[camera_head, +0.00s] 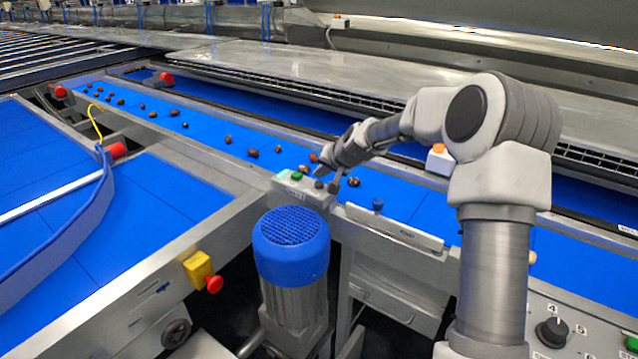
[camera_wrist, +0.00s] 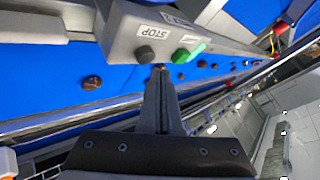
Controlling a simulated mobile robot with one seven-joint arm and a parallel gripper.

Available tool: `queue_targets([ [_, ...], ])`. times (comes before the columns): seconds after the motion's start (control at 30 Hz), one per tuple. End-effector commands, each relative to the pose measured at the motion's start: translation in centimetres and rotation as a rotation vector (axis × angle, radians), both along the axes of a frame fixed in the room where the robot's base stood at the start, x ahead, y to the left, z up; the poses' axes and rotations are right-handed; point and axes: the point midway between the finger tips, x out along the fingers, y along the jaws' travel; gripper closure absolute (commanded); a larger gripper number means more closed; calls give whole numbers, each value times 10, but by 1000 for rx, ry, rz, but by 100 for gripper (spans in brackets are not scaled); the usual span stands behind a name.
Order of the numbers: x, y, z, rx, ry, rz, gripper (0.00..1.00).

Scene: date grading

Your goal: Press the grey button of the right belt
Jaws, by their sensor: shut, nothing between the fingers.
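A grey control box (camera_head: 301,192) stands at the near edge of the blue belt with dates (camera_head: 205,130). In the wrist view the box (camera_wrist: 122,32) carries a dark grey button (camera_wrist: 145,54) beside a STOP label and a green button (camera_wrist: 190,52). The grey button (camera_head: 319,184) and green button (camera_head: 297,175) also show in the head view. My gripper (camera_wrist: 160,70) is shut and empty. In the wrist view its tips appear just below the box face, between the two buttons and nearer the grey one. I cannot tell whether they touch anything.
A blue-capped motor (camera_head: 291,245) stands in front of the box. A yellow switch with a red knob (camera_head: 213,284) is on the left belt's frame. Dates lie scattered along the belt. A panel with a black dial (camera_head: 552,332) is at lower right.

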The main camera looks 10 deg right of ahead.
Motion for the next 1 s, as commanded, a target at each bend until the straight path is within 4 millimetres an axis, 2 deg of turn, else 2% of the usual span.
queue_targets([
  [1.0,0,0,-9,0,0,0,100],
])
